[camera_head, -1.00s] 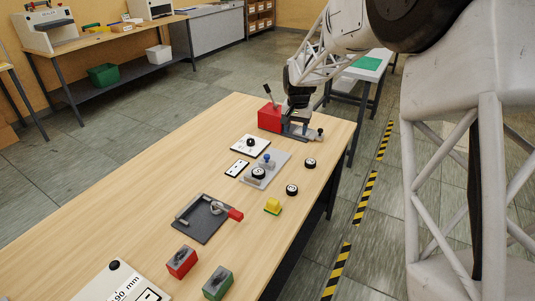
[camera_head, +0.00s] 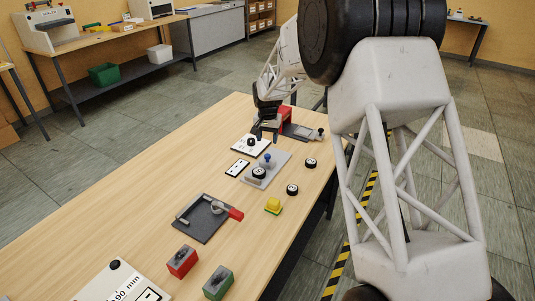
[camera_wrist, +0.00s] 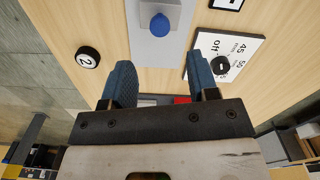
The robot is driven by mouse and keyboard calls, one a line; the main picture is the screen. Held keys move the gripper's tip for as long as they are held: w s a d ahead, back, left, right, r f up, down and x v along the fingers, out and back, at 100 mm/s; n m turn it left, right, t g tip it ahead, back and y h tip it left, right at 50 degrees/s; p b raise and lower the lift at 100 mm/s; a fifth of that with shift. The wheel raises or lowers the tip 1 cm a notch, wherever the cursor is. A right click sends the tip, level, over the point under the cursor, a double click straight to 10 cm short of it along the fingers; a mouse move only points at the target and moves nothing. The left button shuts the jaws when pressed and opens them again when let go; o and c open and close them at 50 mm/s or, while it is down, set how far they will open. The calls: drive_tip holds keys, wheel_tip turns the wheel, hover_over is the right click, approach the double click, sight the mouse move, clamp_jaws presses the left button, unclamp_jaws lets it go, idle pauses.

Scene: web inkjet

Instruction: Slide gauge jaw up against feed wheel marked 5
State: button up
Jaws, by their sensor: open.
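The grey plate (camera_head: 280,167) lies on the bench and carries a block with a blue knob (camera_head: 267,157), probably the gauge jaw. A black-and-white wheel (camera_head: 259,173) sits on the plate beside the block; its mark is too small to read. My gripper (camera_head: 266,134) hangs above the bench near the dial card, behind the plate. In the wrist view its two blue fingers (camera_wrist: 161,78) are apart and empty, with the blue knob (camera_wrist: 160,25) ahead of and between them. The wheel on the plate is outside the wrist view.
A loose wheel marked 2 (camera_wrist: 88,57) lies beside the plate, and another loose wheel (camera_head: 292,190) is nearer. A white dial card (camera_head: 250,146) lies near my gripper. A red box device (camera_head: 284,115) stands behind it.

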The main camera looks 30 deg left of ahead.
sight(267, 155)
drive_tip(key=shift+f, duration=0.15)
drive_tip(key=shift+f, duration=3.75)
drive_tip(key=shift+c, duration=0.3)
drive_tip(key=c, duration=0.8)
drive_tip(key=shift+s, duration=1.55)
drive_tip(key=o, duration=0.9)
drive_tip(key=shift+c, duration=0.2)
